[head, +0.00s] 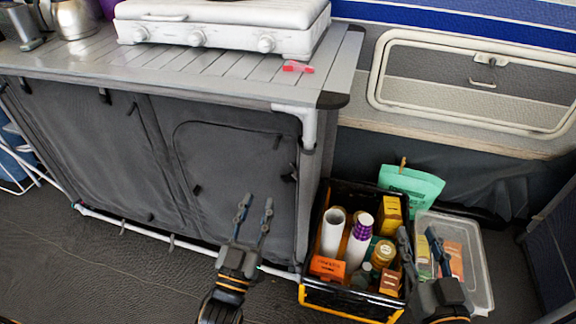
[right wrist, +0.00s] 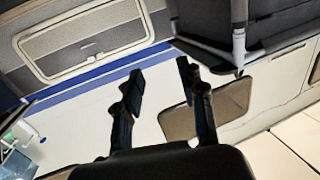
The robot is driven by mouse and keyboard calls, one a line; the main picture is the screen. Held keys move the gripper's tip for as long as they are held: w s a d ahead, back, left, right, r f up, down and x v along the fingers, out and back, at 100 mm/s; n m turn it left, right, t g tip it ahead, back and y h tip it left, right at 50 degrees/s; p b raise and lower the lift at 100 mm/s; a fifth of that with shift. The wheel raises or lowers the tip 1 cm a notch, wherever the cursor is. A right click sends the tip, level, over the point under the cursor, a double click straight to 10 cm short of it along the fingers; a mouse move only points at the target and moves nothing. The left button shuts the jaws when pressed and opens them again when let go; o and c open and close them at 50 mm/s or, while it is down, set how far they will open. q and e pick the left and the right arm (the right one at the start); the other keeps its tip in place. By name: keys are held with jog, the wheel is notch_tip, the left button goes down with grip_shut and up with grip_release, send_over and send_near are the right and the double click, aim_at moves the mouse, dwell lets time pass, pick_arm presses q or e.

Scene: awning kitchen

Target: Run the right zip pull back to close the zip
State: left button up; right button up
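The grey fabric cupboard front (head: 225,150) stands under the counter in the head view. A zip line arches around its right panel. A dark pull (head: 197,190) hangs by the panel's left side, and another dark tab (head: 290,178) shows near its right edge; which is the right zip pull I cannot tell for sure. My left gripper (head: 256,203) is open and empty, in front of the panel's lower part. My right gripper (head: 418,234) is open and empty above the crate and clear bin; it also shows open in the right wrist view (right wrist: 160,80).
A black and yellow crate (head: 345,302) full of bottles and boxes stands right of the cupboard. A clear bin (head: 480,280) is beside it. A white stove (head: 225,30) and a red item (head: 298,67) are on the counter. The floor (head: 90,270) at left is clear.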

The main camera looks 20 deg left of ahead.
aim_at(275, 149)
pick_arm(q)
jog(key=b+x, duration=0.1)
jog(key=x, duration=1.2)
jog(key=shift+r+b, duration=0.25)
jog(key=shift+b, duration=0.15)
jog(key=shift+w+r, duration=0.15)
jog(key=shift+w, duration=0.2)
pick_arm(e)
notch_tip(275, 149, up, 9)
jog(key=s+t+y, duration=0.1)
jog(key=t+y, duration=0.1)
jog(key=t, duration=0.3)
jog(key=shift+s+a, duration=0.25)
jog(key=shift+a, duration=0.15)
pick_arm(q)
grip_shut()
pick_arm(e)
jog(key=shift+f, duration=0.1)
